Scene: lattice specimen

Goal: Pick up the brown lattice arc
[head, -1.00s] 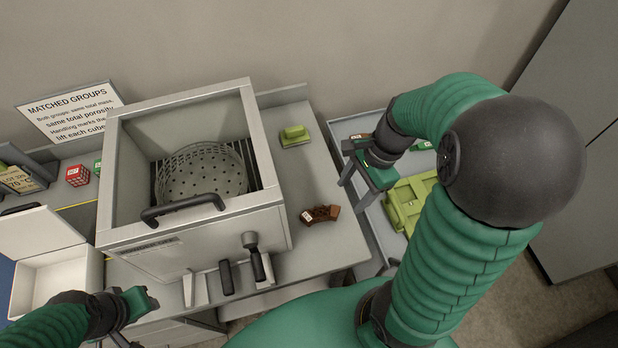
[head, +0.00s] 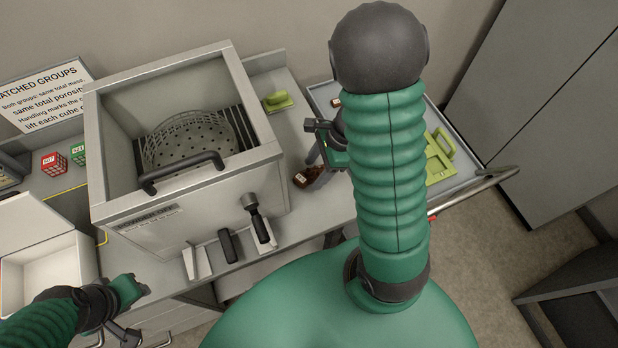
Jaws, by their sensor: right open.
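The brown lattice arc (head: 304,178), with a small white label, lies on the grey bench to the right of the metal box. Its right part is hidden by my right gripper. My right gripper (head: 315,172) is open, its fingers pointing down at the arc. One finger overlaps the arc's right end in the picture; I cannot tell whether it touches. My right forearm hides part of the gripper's surroundings. My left gripper (head: 118,337) is at the bottom left, away from the arc, partly cut off by the frame; its jaws are unclear.
The open metal box (head: 255,165) with a perforated basket (head: 190,143) stands left of the arc. A green block (head: 278,101) lies behind it. Black-handled tools (head: 258,222) are at the box's front. A tray (head: 468,172) with green parts is at right. A white bin (head: 50,280) is at left.

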